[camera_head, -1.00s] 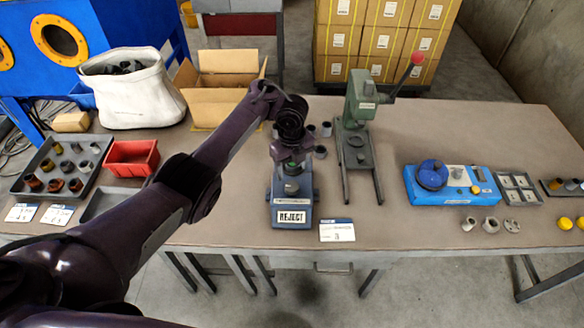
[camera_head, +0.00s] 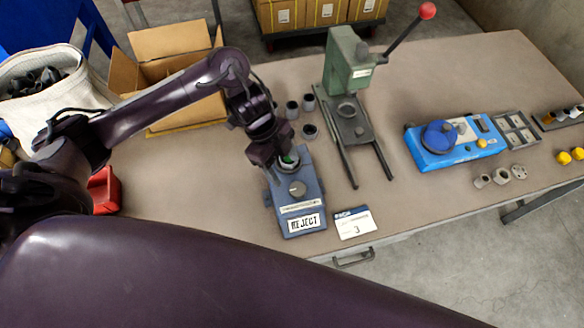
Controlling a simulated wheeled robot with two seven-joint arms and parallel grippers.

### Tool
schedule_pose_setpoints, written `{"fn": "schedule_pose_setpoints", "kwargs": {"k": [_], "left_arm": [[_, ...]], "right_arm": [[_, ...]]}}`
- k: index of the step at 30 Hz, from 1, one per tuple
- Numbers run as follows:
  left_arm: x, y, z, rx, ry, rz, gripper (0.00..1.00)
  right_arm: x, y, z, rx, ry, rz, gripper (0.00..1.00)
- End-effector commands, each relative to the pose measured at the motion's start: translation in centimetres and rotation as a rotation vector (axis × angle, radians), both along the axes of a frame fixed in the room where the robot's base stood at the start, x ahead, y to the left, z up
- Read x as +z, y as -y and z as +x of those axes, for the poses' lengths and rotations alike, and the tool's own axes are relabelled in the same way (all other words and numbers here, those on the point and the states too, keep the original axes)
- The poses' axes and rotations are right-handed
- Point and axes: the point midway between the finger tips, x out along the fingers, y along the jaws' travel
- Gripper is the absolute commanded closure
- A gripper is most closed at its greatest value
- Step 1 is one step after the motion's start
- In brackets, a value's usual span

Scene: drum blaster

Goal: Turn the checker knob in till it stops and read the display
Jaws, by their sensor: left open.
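A blue-grey device (camera_head: 318,207) stands near the table's front edge, with a white plate (camera_head: 303,224) on its front that reads REJECT. A round grey disc (camera_head: 298,188) sits on its top. Behind the disc is a round part with a green centre (camera_head: 290,158). My left gripper (camera_head: 279,166) is open and points down at this green-centred part; its fingers partly hide it, and I cannot tell whether they touch it. A blue box (camera_head: 446,158) to the right carries a round blue knob (camera_head: 440,137) and a small dark panel (camera_head: 482,126). My right gripper is out of view.
A green press (camera_head: 349,62) with a red-tipped lever stands behind and right. Several small dark cups (camera_head: 309,103) stand close to my gripper. A card (camera_head: 354,222) marked 3 lies beside the device. A cardboard box (camera_head: 170,60) is at back left.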

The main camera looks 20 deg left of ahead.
Motion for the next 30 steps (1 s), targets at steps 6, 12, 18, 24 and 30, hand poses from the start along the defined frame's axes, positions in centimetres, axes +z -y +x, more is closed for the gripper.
{"fn": "schedule_pose_setpoints", "kwargs": {"k": [6,12,18,24,30], "left_arm": [[-2.6,1.2,-0.6,0.001,-0.012,-0.004,0.37],[-5.2,2.4,-0.7,0.001,-0.006,-0.002,0.37],[-6.8,3.0,-0.8,0.0,-0.005,-0.002,0.37],[-7.0,3.0,-0.8,0.0,-0.002,-0.001,0.37],[-7.0,3.0,-0.7,0.0,-0.002,-0.001,0.53]], "right_arm": [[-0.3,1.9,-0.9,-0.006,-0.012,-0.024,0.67],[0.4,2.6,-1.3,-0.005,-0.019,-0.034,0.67],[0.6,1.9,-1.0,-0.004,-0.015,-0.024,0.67],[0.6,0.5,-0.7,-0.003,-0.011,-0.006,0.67],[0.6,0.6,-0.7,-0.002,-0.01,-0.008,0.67]]}}
